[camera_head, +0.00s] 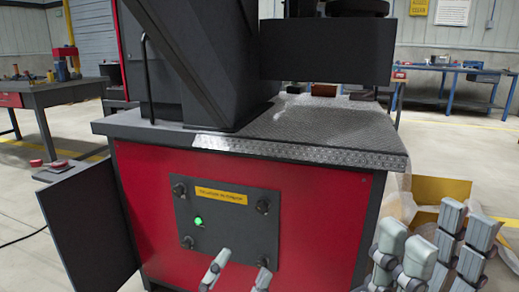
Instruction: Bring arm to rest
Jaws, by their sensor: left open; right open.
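My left gripper (241,267) shows at the bottom centre, in front of the machine's red front. Its two grey fingertips are apart with nothing between them. My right gripper (436,241) shows at the lower right, fingers pointing up and apart, holding nothing that I can see. It is to the right of the machine's front corner. The lower parts of both grippers and the arms are cut off by the frame edge.
A red and black machine (330,220) with a dark metal top fills the middle. Its control panel (225,250) has a lit green button. A black side panel (92,232) stands left. A yellow box (440,187) is behind my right gripper. Workbenches stand further back.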

